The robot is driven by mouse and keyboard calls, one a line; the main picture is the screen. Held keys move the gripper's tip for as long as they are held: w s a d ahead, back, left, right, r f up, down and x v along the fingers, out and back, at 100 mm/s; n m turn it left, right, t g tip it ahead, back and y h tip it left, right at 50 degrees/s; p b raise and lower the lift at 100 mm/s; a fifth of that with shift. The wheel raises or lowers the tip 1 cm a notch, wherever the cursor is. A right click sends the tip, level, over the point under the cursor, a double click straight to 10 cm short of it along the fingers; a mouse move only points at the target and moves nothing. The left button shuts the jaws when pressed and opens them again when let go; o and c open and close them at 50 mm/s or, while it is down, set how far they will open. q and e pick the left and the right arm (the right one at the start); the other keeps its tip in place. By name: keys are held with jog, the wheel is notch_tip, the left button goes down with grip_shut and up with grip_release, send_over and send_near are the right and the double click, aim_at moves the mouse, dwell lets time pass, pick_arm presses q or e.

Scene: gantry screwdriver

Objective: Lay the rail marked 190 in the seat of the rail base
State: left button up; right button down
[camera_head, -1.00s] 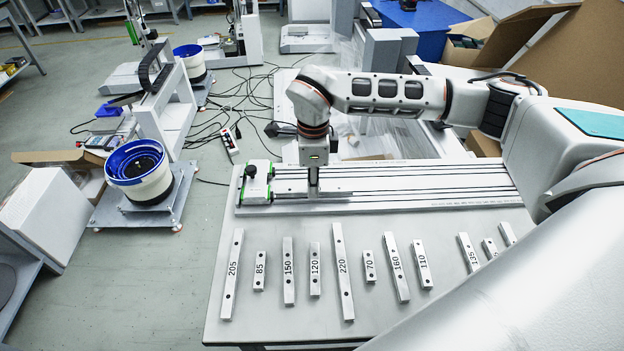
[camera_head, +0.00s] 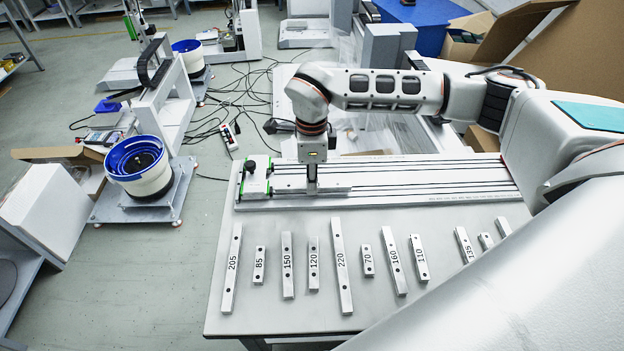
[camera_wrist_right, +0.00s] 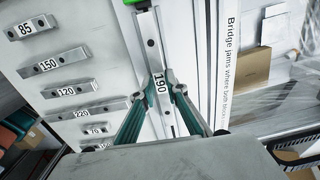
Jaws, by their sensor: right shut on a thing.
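My right gripper (camera_head: 312,190) points down over the left part of the grey rail base (camera_head: 440,185). It is shut on the rail marked 190 (camera_head: 338,189), a thin metal bar lying lengthwise along the base, near the green and black end block (camera_head: 257,180). In the right wrist view, the two fingers (camera_wrist_right: 169,88) grip the rail (camera_wrist_right: 158,70) on both sides near its number, and its far end is close to the green part. I cannot tell whether the rail rests fully in the seat. My left gripper is out of view.
Several other marked rails, such as 205 (camera_head: 231,270) and 220 (camera_head: 342,268), lie in a row on the table (camera_head: 275,318) in front of the base. A strip of bare table separates them from the base. Cables lie on the floor behind.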

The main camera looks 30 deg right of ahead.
jog(key=shift+f, duration=0.5)
dwell(0.4)
jog(key=c, duration=1.9)
grip_release()
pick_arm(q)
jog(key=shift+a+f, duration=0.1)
pick_arm(e)
notch_tip(320, 180, up, 12)
pick_arm(q)
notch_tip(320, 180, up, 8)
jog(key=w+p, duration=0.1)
jog(key=p, duration=0.5)
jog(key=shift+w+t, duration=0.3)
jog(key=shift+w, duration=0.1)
pick_arm(e)
notch_tip(320, 180, up, 7)
